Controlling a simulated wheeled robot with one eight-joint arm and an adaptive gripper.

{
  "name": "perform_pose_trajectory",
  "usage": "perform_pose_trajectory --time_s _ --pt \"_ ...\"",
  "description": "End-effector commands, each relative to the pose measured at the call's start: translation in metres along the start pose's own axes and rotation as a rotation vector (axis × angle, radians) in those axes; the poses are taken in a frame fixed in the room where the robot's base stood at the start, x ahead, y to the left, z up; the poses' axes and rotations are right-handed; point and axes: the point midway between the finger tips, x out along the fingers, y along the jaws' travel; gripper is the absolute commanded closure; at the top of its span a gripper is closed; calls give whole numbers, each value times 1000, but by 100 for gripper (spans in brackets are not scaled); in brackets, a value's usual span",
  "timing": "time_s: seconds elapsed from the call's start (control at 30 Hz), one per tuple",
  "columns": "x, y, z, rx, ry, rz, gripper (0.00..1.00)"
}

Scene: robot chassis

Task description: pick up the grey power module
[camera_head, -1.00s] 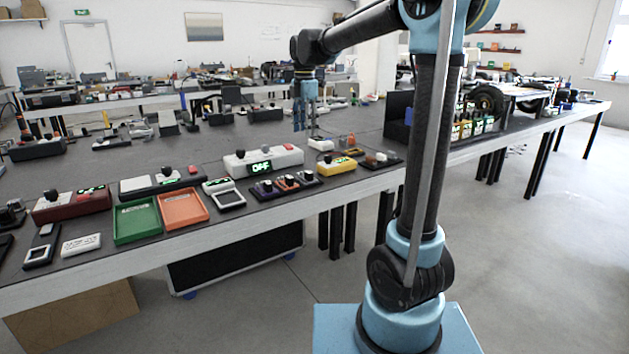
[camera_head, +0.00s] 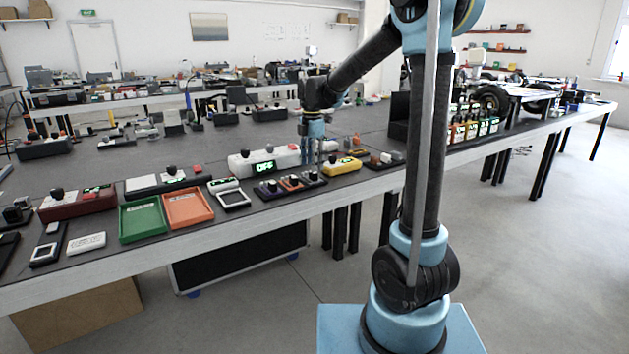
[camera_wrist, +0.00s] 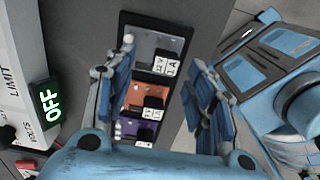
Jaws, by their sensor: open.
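The grey power module (camera_wrist: 155,50) sits at the top of a dark tray (camera_wrist: 202,20) in the wrist view. An orange module (camera_wrist: 132,97) and a purple module (camera_wrist: 127,128) lie below it in the same tray. In the head view the grey module (camera_head: 313,178) is at the tray's right end, small and partly behind my gripper. My gripper (camera_wrist: 162,58) is open and empty, pointing down, with its blue fingers on either side of the row as the wrist camera sees it. I cannot tell the height gap.
Green (camera_head: 142,220) and orange (camera_head: 188,208) trays are further left. Bare table (camera_head: 130,160) lies behind.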

Motion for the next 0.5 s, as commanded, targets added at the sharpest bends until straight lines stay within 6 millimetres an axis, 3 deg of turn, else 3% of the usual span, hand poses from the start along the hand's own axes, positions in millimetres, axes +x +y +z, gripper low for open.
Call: perform_pose_trajectory --time_s 0.3,0.5 --pt "39 -5 2 -2 0 0 50" --pt "46 -5 2 -2 0 0 50"
